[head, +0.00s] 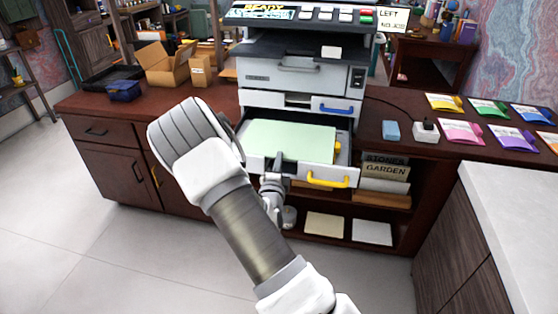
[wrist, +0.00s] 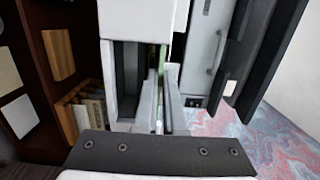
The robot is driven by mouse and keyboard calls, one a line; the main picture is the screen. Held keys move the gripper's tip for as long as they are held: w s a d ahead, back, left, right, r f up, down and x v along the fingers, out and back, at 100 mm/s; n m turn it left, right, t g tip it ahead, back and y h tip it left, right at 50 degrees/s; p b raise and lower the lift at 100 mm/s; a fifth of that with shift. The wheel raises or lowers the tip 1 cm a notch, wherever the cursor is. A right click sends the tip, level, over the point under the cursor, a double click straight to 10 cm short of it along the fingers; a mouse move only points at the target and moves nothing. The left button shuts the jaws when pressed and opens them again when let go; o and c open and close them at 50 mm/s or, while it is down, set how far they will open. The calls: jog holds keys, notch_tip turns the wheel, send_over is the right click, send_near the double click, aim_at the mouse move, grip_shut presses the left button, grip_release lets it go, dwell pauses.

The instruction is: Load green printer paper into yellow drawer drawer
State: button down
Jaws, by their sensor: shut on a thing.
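The green printer paper (head: 290,140) lies flat, inside or just over the open white drawer with the yellow handle (head: 327,180). This drawer is pulled out from the lower part of the printer. My gripper (head: 272,172) is at the front left edge of the drawer, left of the yellow handle. It is shut on the near edge of the paper. In the wrist view my gripper's fingers (wrist: 161,105) are close together, with a thin green strip of the paper (wrist: 163,58) between them.
A drawer with a blue handle (head: 337,109) sits above the yellow one. Colored packets (head: 489,109), a blue block (head: 391,130) and a small white device (head: 425,132) are on the desk at right. Cardboard boxes (head: 166,68) stand at left. Paper stacks (head: 325,224) lie on the shelf below.

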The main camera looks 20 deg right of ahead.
jog(key=shift+f+b, duration=0.6)
jog(key=shift+f, duration=0.85)
jog(key=c, duration=1)
grip_release()
jog(key=shift+o, duration=0.4)
jog(key=shift+f, duration=0.2)
jog(key=p+v, duration=0.2)
jog(key=v, duration=1.5)
jog(key=shift+s+a+r, duration=0.15)
jog(key=shift+r, duration=0.2)
